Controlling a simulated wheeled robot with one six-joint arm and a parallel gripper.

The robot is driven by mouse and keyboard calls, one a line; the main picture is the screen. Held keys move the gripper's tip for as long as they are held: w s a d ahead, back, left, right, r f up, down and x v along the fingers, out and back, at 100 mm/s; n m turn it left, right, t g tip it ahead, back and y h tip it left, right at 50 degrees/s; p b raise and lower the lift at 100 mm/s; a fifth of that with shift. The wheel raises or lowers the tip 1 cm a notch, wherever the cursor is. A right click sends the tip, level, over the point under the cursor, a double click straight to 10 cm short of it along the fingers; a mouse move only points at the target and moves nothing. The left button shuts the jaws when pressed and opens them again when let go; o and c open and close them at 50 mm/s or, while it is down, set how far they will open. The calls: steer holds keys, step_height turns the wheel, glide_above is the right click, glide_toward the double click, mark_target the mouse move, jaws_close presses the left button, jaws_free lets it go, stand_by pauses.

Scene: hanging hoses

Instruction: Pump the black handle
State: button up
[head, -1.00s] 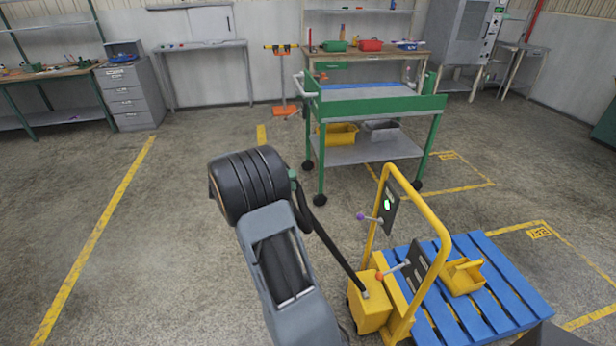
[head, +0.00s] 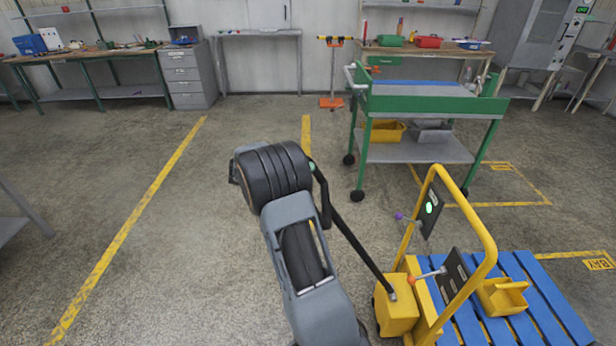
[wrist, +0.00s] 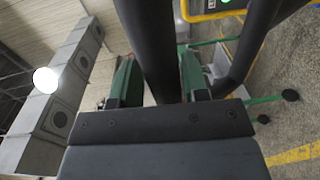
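The black handle (head: 356,239) rises from the yellow pump block (head: 397,311) up and left to a loop at its top. My gripper (head: 313,167) is at this loop, mostly hidden behind my black wrist in the head view. In the wrist view, one bar of the black handle (wrist: 157,50) runs between the green-padded fingers of my gripper (wrist: 160,82). A finger lies close along each side of the bar, and the gripper looks shut on it. Another dark bar of the loop passes to the right.
A yellow frame (head: 480,225) with two small levers stands right of the handle. Behind it are a blue pallet (head: 525,290) and a yellow bin (head: 502,297). A green trolley (head: 430,104) stands farther back. The floor to the left is mostly clear.

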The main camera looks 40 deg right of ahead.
steer(key=shift+o, duration=1.3)
steer(key=shift+d+f, duration=0.1)
steer(key=shift+f, duration=0.05)
steer(key=shift+s+f, duration=0.1)
steer(key=shift+w+a, duration=0.2)
steer(key=shift+a, duration=0.05)
steer(key=p+v, duration=1.3)
steer(key=p, duration=0.1)
steer(key=shift+r, duration=0.25)
